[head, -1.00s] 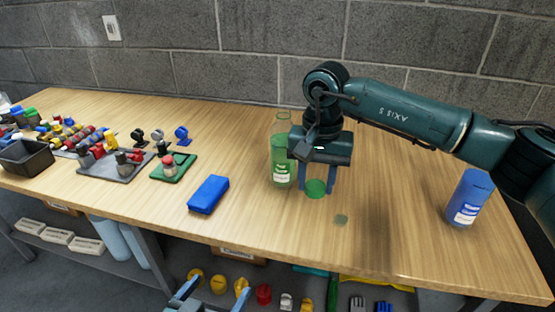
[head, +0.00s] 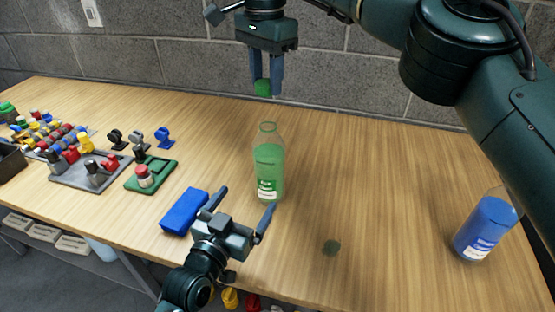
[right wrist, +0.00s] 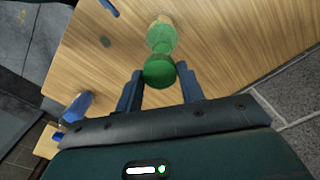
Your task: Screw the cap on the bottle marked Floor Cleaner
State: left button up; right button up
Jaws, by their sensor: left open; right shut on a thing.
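The green bottle (head: 268,172) stands upright on the table with a clear open neck and a label too small to read surely. My right gripper (head: 266,92) is shut on the green cap (head: 263,86) and holds it in the air, apart from the bottle and above its mouth in the head view. In the right wrist view the cap (right wrist: 159,71) sits between the fingertips, with the bottle (right wrist: 162,38) just beyond it. My left gripper (head: 246,199) is open and empty, low in front of the bottle, its fingers pointing toward it.
A blue bottle (head: 486,229) stands at the right. A blue box (head: 185,212) lies left of my left gripper.

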jog(key=shift+w+d+r, duration=0.1)
jog(key=shift+w+d, duration=0.05)
jog(key=shift+w, duration=0.2)
pick_arm(q)
jog(key=shift+w+d, duration=0.2)
jog(key=shift+w, duration=0.2)
jog(key=shift+r, duration=0.1)
jog(key=x, duration=1.2)
jog(key=shift+c, duration=0.3)
jog(key=c, duration=1.4)
pick_arm(e)
send_over(268, 119)
jog(key=shift+f, duration=2.5)
jog(key=shift+f, duration=0.85)
